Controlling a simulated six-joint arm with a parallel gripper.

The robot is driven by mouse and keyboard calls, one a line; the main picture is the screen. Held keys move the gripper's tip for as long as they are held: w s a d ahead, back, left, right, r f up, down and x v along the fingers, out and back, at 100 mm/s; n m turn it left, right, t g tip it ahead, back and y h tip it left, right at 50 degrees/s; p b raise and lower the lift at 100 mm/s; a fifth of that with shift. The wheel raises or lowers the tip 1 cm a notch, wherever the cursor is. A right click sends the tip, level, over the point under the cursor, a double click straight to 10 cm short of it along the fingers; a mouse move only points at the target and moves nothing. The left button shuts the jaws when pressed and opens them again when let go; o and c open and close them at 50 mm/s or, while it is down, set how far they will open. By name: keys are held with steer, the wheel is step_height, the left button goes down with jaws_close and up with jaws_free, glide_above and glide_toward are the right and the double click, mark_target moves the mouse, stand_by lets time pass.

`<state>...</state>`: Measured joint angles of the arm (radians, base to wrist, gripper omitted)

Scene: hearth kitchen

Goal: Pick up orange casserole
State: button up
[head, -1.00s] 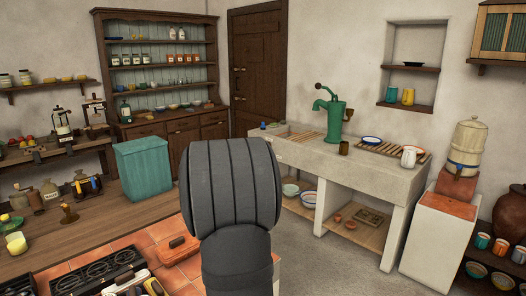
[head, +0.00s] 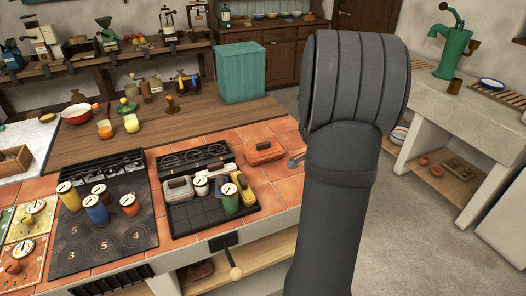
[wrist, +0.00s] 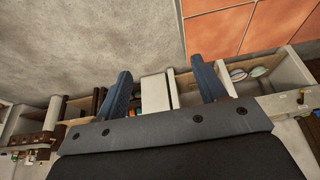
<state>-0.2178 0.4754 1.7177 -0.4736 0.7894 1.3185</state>
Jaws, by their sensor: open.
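The orange casserole (head: 263,151) sits on the terracotta-tiled counter in the head view, just right of the rear of the stove tray. It is a low oblong dish with a darker handle on top. In the wrist view I cannot make it out. My gripper (wrist: 165,82) shows in the wrist view with its two blue fingers spread apart and nothing between them. It points past the counter's edge, over grey floor and low shelving. In the head view my own arm rises right of the casserole and hides the gripper.
A black tray (head: 212,204) with several lidded pots and dishes lies left of the casserole. A hob (head: 105,230) with several jars is further left. A teal box (head: 240,72) stands behind on the wooden counter. A small grey tap-like fitting (head: 297,160) is right of the casserole.

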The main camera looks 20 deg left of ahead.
stand_by(0.3)
steer(key=o, duration=0.8)
step_height(320, 180, up, 3)
glide_above(265, 148)
steer(key=s+d, duration=0.4)
steer(key=a, duration=0.9)
steer(key=x, duration=1.6)
steer(key=shift+w+d+f, duration=0.2)
steer(key=shift+w, duration=0.15)
